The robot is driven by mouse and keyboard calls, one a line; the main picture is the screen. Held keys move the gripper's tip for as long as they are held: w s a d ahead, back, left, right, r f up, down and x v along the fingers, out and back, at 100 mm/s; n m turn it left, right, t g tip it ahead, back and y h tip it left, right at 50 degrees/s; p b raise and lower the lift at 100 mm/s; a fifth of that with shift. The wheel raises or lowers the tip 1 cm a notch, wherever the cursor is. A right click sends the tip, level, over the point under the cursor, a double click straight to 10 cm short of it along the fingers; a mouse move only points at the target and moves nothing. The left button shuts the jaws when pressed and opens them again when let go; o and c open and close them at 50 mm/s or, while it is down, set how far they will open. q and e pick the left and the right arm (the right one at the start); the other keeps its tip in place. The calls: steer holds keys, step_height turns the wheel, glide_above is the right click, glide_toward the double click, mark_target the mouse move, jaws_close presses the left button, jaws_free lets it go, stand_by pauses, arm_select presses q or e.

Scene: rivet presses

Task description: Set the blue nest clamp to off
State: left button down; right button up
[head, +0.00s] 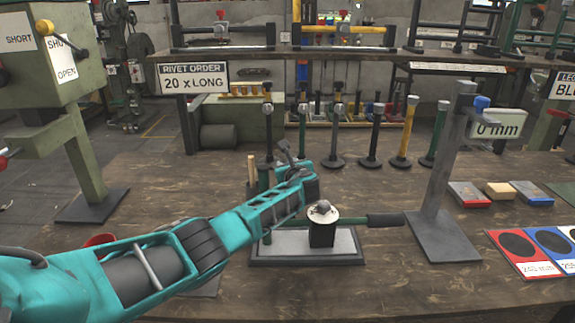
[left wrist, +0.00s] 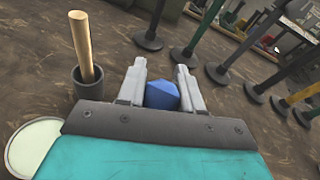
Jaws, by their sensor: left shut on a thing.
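My left arm reaches in from the left in the head view, with its gripper (head: 290,158) over the table behind a grey base plate (head: 350,256). In the left wrist view my left gripper (left wrist: 161,82) has its two pale fingers on either side of a blue faceted knob (left wrist: 162,97), shut on it. The knob looks like the blue nest clamp's handle; its lower part and its on or off position cannot be told. In the head view my arm hides it. My right gripper is in neither view.
A black block with a metal top (head: 322,232) and a black-gripped lever (head: 385,220) stand close to my forearm. A grey post (head: 445,165) with a blue knob (head: 482,103) stands to the right. Several upright posts line the back. A wooden stick (left wrist: 83,45) stands in a dark cup.

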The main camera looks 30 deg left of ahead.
arm_select(q)
steer(key=f, duration=0.1)
steer(key=f+g+h, duration=0.1)
steer(key=f, duration=0.1)
steer(key=shift+w+f+g, duration=0.2)
steer(key=shift+g, duration=0.1)
steer(key=shift+a+f, duration=0.1)
stand_by(0.3)
steer(key=c, duration=1.1)
jaws_free()
steer(key=o, duration=0.3)
steer(key=shift+r, duration=0.2)
steer(key=shift+a+r, duration=0.1)
steer(key=shift+w, duration=0.1)
steer(key=shift+r+p, duration=0.15)
steer(key=shift+p, duration=0.2)
